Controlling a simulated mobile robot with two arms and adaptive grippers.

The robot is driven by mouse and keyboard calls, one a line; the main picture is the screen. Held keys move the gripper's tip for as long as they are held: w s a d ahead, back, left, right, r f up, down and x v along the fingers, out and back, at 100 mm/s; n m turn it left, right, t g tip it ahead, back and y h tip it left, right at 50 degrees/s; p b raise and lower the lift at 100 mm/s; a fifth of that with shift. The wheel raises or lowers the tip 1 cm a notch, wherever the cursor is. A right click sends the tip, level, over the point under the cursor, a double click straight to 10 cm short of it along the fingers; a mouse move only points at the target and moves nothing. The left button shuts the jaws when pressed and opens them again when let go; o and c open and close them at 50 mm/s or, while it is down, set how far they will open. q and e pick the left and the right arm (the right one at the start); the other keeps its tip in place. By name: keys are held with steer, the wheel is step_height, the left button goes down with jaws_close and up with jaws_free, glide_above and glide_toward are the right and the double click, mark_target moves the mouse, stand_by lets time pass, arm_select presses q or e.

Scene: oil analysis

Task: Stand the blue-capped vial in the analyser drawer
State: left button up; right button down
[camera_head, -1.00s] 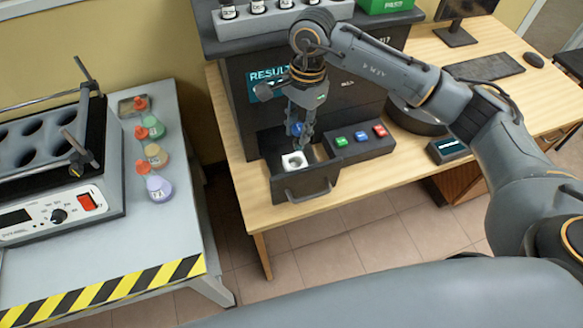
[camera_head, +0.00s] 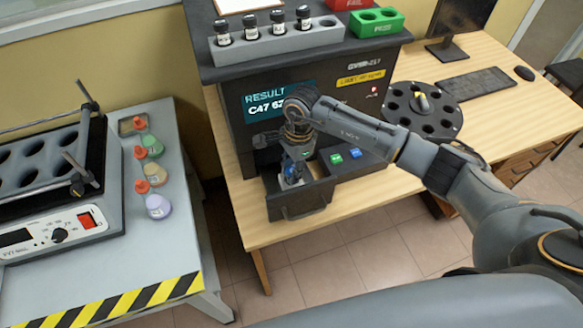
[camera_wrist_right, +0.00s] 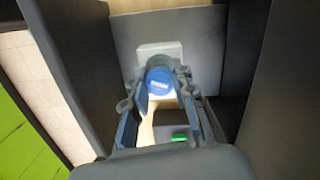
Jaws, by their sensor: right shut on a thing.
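The blue-capped vial (camera_wrist_right: 159,82) shows in the right wrist view as a blue cap between my right gripper's fingers. My right gripper (camera_head: 292,178) is shut on it, down inside the open analyser drawer (camera_head: 300,207). A white square holder (camera_wrist_right: 152,50) lies under and behind the cap in the wrist view; I cannot tell whether the vial's base is seated in it. The vial's body is hidden by the cap and fingers. In the head view the gripper covers most of the vial. My left gripper is not in view.
The analyser (camera_head: 305,78) stands behind the drawer, with a grey rack (camera_head: 272,46) of black-capped vials and a green PASS tray (camera_head: 376,22) on top. A round black carousel (camera_head: 421,108) stands to the right.

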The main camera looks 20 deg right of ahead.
steer(key=shift+f, duration=0.1)
steer(key=c, duration=1.1)
jaws_free()
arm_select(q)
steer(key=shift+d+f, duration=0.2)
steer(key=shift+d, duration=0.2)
arm_select(e)
steer(key=shift+r, duration=0.25)
steer(key=shift+w+d+r, duration=0.1)
steer(key=shift+r, duration=0.25)
arm_select(q)
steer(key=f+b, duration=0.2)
steer(key=b, duration=0.1)
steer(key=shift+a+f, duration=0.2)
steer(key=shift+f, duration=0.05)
arm_select(e)
step_height(320, 180, up, 11)
steer(key=d, duration=0.1)
steer(key=shift+d, duration=0.15)
